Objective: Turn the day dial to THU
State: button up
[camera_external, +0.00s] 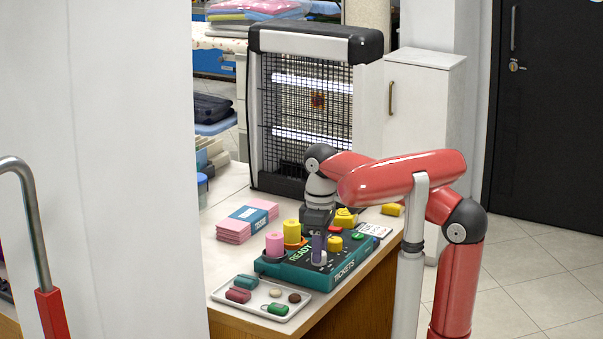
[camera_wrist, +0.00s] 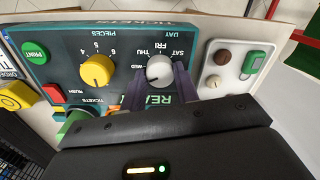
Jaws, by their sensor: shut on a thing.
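The ticket machine (camera_external: 318,268) is a teal box on the counter. In the wrist view its panel (camera_wrist: 110,32) appears upside down. The day dial (camera_wrist: 159,67) is a light grey knob with WED, THU and SAT printed around its rim. My gripper (camera_wrist: 159,77) has its two dark purple fingers on either side of the day dial and is shut on it. I cannot tell which day the dial's mark points at. In the external view my gripper (camera_external: 319,248) reaches down onto the machine and hides the dial.
A yellow pieces dial (camera_wrist: 97,71), a green PRINT button (camera_wrist: 35,53) and a red RUSH button (camera_wrist: 54,93) sit beside the day dial. A white tray (camera_external: 250,303) with tags and buttons lies at the counter's front. Pink ticket stacks (camera_external: 236,229) lie left; a heater (camera_external: 311,110) stands behind.

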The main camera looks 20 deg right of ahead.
jog(key=m, duration=1.3)
jog(key=shift+s+m, duration=0.1)
jog(key=shift+m, duration=0.3)
dwell(0.4)
jog(key=o, duration=1)
jog(key=shift+c, duration=0.2)
notch_tip(320, 180, up, 8)
jog(key=shift+d+f, duration=0.1)
